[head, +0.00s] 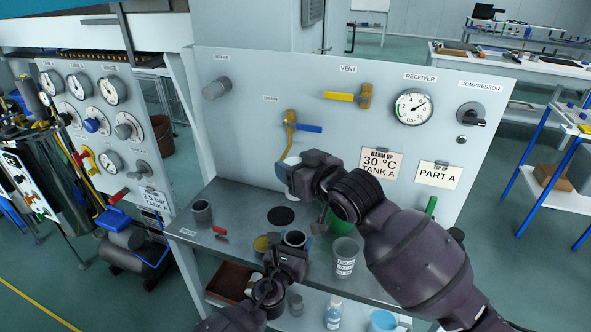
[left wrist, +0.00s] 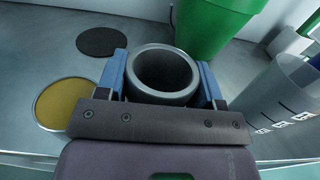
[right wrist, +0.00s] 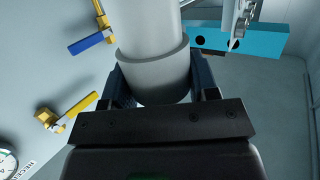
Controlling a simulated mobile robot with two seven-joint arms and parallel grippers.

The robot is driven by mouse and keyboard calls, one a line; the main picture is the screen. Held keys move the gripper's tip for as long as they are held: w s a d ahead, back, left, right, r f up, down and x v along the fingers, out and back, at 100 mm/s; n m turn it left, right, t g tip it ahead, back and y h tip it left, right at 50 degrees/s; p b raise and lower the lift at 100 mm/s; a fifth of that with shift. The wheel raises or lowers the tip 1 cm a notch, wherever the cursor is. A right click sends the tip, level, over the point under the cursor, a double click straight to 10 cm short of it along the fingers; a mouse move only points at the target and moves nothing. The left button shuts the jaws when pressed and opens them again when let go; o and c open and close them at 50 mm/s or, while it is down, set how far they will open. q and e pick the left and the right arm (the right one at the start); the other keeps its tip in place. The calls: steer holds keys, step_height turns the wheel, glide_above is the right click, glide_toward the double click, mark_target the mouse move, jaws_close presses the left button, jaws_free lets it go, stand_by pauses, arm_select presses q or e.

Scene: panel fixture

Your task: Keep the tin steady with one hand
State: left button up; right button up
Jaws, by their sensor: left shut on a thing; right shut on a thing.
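The tin (head: 294,238) is a grey open-topped cylinder, seen from above in the left wrist view (left wrist: 162,75). My left gripper (head: 288,245) is shut on it, one finger on each side, and it stands upright above the grey shelf. Its inside looks empty and dark. My right gripper (head: 287,178) is higher, in front of the panel, shut on a pale grey cylinder with a wider collar (right wrist: 150,50). In the head view this cylinder (head: 290,161) is mostly hidden behind the gripper, below the blue-handled drain valve (head: 305,128).
A green container (left wrist: 213,25) and a clear graduated beaker (head: 344,258) stand close to the tin.

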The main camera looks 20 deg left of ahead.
arm_select(q)
steer(key=o, duration=1.1)
steer(key=shift+c, duration=0.2)
steer(key=s+r, duration=0.3)
steer(key=s, duration=1.4)
steer(key=shift+a, duration=0.25)
